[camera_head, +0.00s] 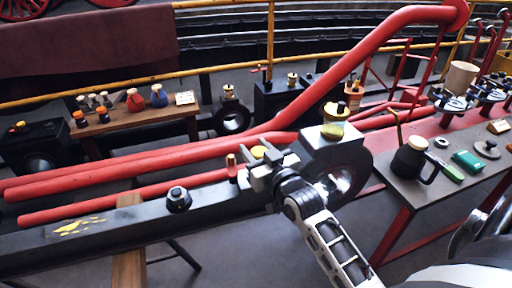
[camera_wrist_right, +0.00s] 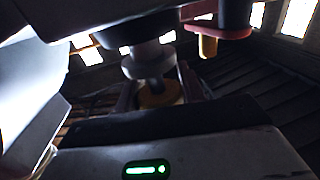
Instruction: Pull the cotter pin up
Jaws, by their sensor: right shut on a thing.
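My right gripper (camera_head: 262,170) is shut at the big end of the dark connecting rod (camera_head: 130,222), just left of the round bearing block (camera_head: 338,160). Its fingers close around the cotter pin, which they mostly hide. A small yellow top (camera_head: 259,152) shows just above the fingers. I cannot tell how far the pin stands out of the rod. In the right wrist view, a grey stem (camera_wrist_right: 150,62) and a brass-coloured ring (camera_wrist_right: 160,95) show beyond the gripper's grey body (camera_wrist_right: 210,152). My left gripper is not in view.
A small brass fitting (camera_head: 231,166) and a dark nut (camera_head: 178,199) stand on the rod, left of the gripper. Red pipes (camera_head: 130,166) run behind it. A workbench (camera_head: 420,190) at right holds a black oil can (camera_head: 409,158) and small parts. A wooden bench (camera_head: 140,125) stands behind.

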